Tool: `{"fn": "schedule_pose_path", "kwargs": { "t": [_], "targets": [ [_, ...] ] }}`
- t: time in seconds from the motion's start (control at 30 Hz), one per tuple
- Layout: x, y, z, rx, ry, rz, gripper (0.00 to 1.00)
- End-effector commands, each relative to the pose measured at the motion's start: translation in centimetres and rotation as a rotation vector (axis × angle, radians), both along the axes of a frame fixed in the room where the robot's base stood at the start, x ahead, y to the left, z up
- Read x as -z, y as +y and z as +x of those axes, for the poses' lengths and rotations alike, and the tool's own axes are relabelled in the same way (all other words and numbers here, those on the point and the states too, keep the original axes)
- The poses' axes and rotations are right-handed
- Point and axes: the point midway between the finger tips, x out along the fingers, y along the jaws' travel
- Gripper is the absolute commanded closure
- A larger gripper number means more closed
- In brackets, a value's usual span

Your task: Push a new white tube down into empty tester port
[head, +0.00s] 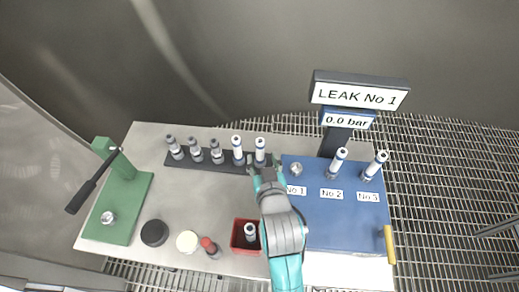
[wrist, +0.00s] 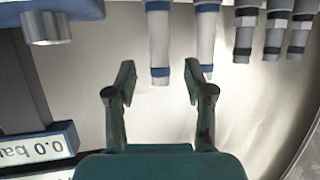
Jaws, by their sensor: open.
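Two white tubes with blue bands stand upright at the right end of a dark rack (head: 205,162). The end white tube (head: 260,150) also shows in the wrist view (wrist: 158,45), and its neighbour (head: 237,149) shows to its right there (wrist: 207,35). My gripper (head: 262,163) is open at the rack's right end. In the wrist view the end tube appears between and beyond my open fingers (wrist: 160,82); contact cannot be told. On the blue tester (head: 345,222), port No 1 (head: 296,169) has a bare metal fitting. White tubes stand in port No 2 (head: 338,163) and port No 3 (head: 375,165).
Three grey-topped tubes (head: 195,149) fill the rack's left. A red bin (head: 239,246) holds one tube. A sign reads LEAK No 1 (head: 360,93), above a 0.0 bar display (head: 347,120). A green lever press (head: 128,200) stands left. The bench middle (head: 190,210) is clear.

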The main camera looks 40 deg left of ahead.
Motion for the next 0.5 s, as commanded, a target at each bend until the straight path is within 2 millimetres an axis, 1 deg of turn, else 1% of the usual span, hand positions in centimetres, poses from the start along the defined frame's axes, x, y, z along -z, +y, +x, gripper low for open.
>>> {"fn": "schedule_pose_path", "kwargs": {
  "t": [0.17,0.5],
  "targets": [
    [0.4,0.7,0.7,0.0,0.0,0.0,0.47],
    [2.1,3.7,3.5,0.0,0.0,0.0,0.47]
  ]
}}
